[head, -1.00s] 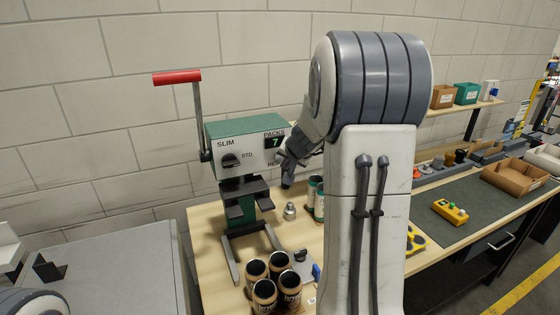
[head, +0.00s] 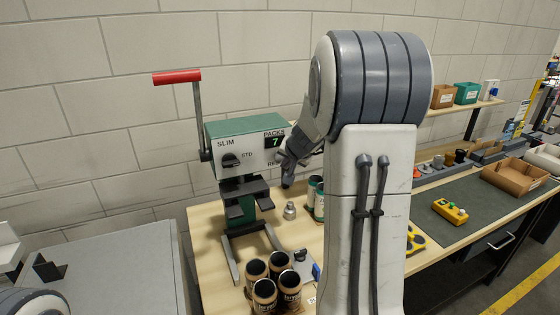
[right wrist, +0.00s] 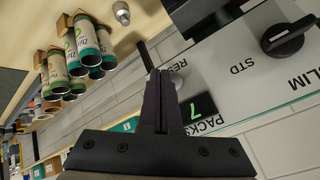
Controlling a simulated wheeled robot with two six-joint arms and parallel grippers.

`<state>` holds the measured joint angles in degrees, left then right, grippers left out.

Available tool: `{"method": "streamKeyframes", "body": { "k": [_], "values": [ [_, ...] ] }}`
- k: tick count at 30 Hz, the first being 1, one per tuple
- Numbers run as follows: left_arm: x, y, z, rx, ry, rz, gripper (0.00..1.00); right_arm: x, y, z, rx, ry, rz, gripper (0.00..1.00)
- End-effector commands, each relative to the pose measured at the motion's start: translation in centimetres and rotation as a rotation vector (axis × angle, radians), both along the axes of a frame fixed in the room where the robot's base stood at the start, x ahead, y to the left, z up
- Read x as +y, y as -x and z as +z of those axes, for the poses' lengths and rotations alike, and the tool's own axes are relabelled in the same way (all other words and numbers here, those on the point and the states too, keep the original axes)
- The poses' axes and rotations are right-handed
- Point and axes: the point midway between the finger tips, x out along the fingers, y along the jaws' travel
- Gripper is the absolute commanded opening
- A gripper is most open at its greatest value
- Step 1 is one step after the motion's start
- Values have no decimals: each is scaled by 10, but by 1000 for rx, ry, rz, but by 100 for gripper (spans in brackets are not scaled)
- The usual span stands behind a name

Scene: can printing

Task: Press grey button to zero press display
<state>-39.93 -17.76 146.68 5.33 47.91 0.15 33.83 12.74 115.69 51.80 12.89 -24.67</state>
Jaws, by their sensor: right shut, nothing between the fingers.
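The press (head: 245,140) has a green top and a pale front panel. Its display (head: 275,142) reads 7 under the word PACKS, and it also shows in the right wrist view (right wrist: 198,107). The small round grey button (right wrist: 177,79) sits by the partly covered reset lettering. My right gripper (head: 281,156) is shut and empty at the panel's right side, hiding the button in the head view. In the right wrist view its fingertips (right wrist: 159,74) are right beside the button; I cannot tell whether they touch it. My left gripper is out of view.
The red-handled lever (head: 178,77) rises at the press's left. Several dark cans (head: 264,291) stand in front, and green-and-white cans (head: 318,204) stand behind my right arm. A small metal piece (head: 290,211) is on the wooden table (head: 208,238). A selector knob (right wrist: 286,37) is on the panel.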

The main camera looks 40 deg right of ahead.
Motion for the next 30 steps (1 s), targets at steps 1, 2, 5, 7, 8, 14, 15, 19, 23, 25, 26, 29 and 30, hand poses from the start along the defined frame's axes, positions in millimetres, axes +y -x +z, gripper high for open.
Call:
{"method": "streamKeyframes", "body": {
  "k": [1, 2, 5, 7, 8, 14, 15, 19, 23, 25, 26, 29, 30],
  "values": [
    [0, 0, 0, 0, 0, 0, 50, 0, 0, 0, 0, 0, 0, 0],
    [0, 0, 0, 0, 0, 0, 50, 0, 0, 0, 0, 0, 0, 0],
    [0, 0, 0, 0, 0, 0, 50, 0, 0, 0, 0, 0, 0, 0],
    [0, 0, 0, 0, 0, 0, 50, 0, 0, 0, 0, 0, 0, 0],
    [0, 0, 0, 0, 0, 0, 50, 0, 0, 0, 0, 0, 0, 0],
    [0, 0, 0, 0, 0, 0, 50, 0, 0, 0, 0, 0, 0, 0],
    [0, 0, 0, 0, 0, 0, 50, 0, 0, 0, 0, 0, 0, 0],
    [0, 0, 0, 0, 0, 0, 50, 0, 0, 0, 0, 0, 0, 0],
    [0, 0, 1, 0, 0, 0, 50, -1, -4, 0, 0, 1, 1, 0],
    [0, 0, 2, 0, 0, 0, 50, -1, -6, 0, 0, 1, 1, 0],
    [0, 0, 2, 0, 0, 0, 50, -2, -7, 0, 1, 0, 1, 0],
    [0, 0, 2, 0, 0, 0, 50, -2, -8, 0, 0, 0, 0, 0],
    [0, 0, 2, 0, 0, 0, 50, -2, -8, 0, 0, 0, 0, 0]
  ]
}}
